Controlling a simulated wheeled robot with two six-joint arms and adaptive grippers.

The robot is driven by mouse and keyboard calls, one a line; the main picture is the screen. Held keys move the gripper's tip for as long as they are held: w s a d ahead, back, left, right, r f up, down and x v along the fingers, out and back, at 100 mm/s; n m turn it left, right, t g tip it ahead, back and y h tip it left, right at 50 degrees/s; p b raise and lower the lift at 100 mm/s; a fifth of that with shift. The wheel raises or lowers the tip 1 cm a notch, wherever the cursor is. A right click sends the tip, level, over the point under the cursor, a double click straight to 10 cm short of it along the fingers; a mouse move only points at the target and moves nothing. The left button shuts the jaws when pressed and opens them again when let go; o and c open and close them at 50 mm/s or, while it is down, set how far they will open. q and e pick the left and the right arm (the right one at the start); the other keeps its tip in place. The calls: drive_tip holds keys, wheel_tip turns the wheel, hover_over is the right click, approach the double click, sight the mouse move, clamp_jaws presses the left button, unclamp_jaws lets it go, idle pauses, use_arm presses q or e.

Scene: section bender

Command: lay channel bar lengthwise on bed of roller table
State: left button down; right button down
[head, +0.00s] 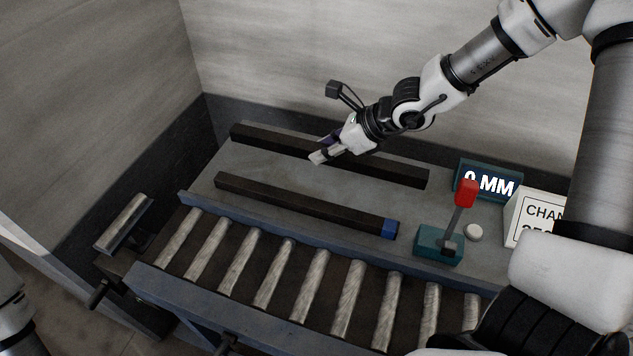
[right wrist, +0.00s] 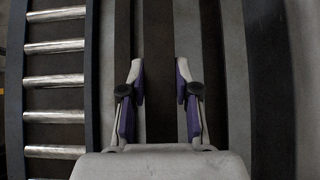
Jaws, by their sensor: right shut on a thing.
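My right gripper (head: 322,153) is shut on the rear long dark bar (head: 395,175), with its fingers around the bar's middle part. In the right wrist view my right gripper (right wrist: 160,80) points along the bar's width, with one finger on either side. Whether the bar is lifted off the grey surface is hard to tell. The roller table (head: 230,308) runs along the front, with several bare metal rollers in a blue-grey frame. It also shows at the left of the right wrist view (right wrist: 92,95). My left gripper is not in view.
A second dark bar (head: 290,200) with a blue end (head: 390,229) lies between the rollers and the rear bar.

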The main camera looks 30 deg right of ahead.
wheel_tip(320, 180, down, 9)
drive_tip(key=shift+f+b, duration=0.1)
drive_tip(key=shift+b, duration=0.65)
drive_tip(key=shift+d+f, duration=0.1)
drive_tip(key=shift+f, duration=0.15)
drive_tip(key=shift+f, duration=0.15)
drive_tip(key=c, duration=0.8)
unclamp_jaws()
drive_tip(key=shift+c, duration=0.2)
